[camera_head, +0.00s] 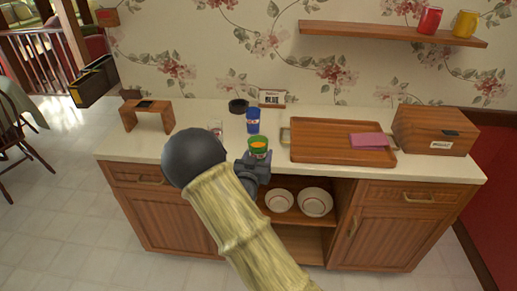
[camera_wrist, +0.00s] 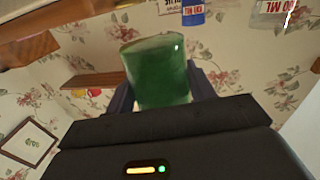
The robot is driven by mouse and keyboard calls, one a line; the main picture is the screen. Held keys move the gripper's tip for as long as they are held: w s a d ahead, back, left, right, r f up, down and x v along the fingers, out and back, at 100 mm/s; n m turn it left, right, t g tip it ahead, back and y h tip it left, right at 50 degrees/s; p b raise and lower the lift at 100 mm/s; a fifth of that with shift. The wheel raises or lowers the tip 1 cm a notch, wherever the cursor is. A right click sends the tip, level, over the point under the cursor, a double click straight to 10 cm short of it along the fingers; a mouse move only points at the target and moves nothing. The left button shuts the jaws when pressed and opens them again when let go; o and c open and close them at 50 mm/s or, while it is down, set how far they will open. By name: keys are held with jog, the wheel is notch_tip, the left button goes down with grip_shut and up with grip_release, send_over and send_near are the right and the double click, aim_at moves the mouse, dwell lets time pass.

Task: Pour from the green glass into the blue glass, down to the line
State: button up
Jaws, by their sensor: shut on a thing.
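The green glass (camera_head: 258,149) is held by my gripper (camera_head: 257,163) at the front edge of the counter. It looks about upright in the head view, with orange contents showing near its top. In the wrist view the green glass (camera_wrist: 158,75) sits between the two dark fingers, and its contents cannot be told there. The blue glass (camera_head: 253,122) stands upright on the counter just behind the green glass, apart from it. It also shows at the top of the wrist view (camera_wrist: 193,15). I cannot make out its line or what is inside it.
A clear glass (camera_head: 216,128) stands left of the blue glass. A dark round dish (camera_head: 238,106) and a sign (camera_head: 272,98) are behind. A wooden tray (camera_head: 325,153) with a pink cloth (camera_head: 369,140) lies right, beside a wooden box (camera_head: 432,130). A small wooden stand (camera_head: 147,107) is left.

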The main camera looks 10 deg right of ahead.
jog(key=s+f+n+t+y, duration=0.1)
jog(key=s+f+y, duration=0.3)
jog(key=f, duration=0.6)
jog(key=s+f+n+t+y, duration=0.1)
jog(key=s+f+n+y, duration=0.3)
jog(key=s+f, duration=0.3)
notch_tip(320, 180, down, 3)
jog(key=shift+f+n, duration=0.15)
jog(key=shift+n, duration=0.15)
jog(key=shift+d, duration=0.1)
